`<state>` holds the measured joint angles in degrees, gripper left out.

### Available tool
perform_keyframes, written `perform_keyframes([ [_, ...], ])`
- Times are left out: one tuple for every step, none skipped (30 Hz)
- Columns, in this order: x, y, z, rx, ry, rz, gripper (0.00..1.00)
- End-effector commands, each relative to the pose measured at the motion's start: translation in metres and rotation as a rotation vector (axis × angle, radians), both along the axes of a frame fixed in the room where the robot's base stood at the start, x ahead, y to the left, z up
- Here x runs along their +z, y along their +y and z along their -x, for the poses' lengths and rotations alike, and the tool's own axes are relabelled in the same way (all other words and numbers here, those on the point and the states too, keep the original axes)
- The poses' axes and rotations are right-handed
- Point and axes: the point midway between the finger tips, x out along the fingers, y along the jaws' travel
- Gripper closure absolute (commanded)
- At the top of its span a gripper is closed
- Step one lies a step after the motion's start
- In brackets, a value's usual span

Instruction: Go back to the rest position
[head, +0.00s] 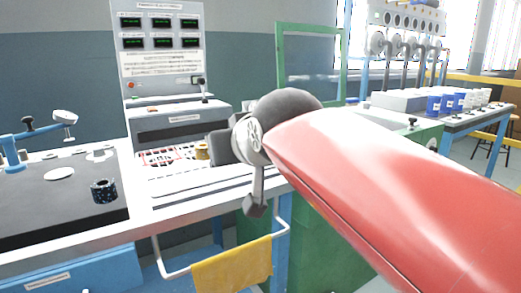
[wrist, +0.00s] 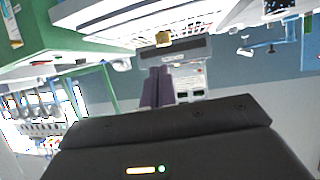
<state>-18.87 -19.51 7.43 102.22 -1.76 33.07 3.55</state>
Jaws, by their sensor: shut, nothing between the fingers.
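My gripper (wrist: 158,72) shows in the wrist view with its two grey fingers together and nothing between them. It is in the air in front of the console bench, and that view is turned upside down. In the head view my red arm reaches in from the lower right, and its grey joint hides part of the bench. The fingers cannot be made out clearly there. The console (head: 163,50) with green displays stands behind the bench. A small yellow spool (head: 202,151) sits on the bench and also shows in the wrist view (wrist: 163,39), apart from the fingers.
A dark-topped bench (head: 60,205) at left holds a blue-and-white device (head: 14,150) and a dark ring-like part (head: 103,190). A yellow cloth (head: 232,265) hangs on a rail in front. A green frame (head: 310,28) stands behind my arm. Blue containers (head: 445,103) stand at right.

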Motion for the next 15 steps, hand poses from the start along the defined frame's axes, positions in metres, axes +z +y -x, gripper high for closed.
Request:
perform_keyframes([
  [-0.011, -0.013, 0.004, -0.023, 0.023, 0.013, 1.00],
  [-0.018, -0.021, 0.006, -0.037, 0.038, 0.021, 1.00],
  [-0.029, -0.031, 0.010, -0.056, 0.063, 0.032, 1.00],
  [-0.037, -0.039, 0.013, -0.071, 0.080, 0.040, 1.00],
  [-0.046, -0.049, 0.016, -0.087, 0.100, 0.047, 1.00],
  [-0.059, -0.061, 0.022, -0.111, 0.130, 0.059, 1.00],
  [-0.070, -0.072, 0.028, -0.131, 0.155, 0.067, 1.00],
  [-0.082, -0.083, 0.034, -0.152, 0.182, 0.075, 1.00],
  [-0.100, -0.099, 0.044, -0.183, 0.223, 0.086, 1.00],
  [-0.115, -0.112, 0.053, -0.207, 0.259, 0.094, 1.00],
  [-0.130, -0.124, 0.063, -0.232, 0.293, 0.101, 1.00],
  [-0.150, -0.140, 0.077, -0.265, 0.342, 0.109, 1.00],
  [-0.165, -0.150, 0.088, -0.286, 0.377, 0.114, 1.00],
  [-0.179, -0.160, 0.099, -0.307, 0.411, 0.117, 1.00],
  [-0.196, -0.170, 0.112, -0.331, 0.453, 0.119, 1.00],
])
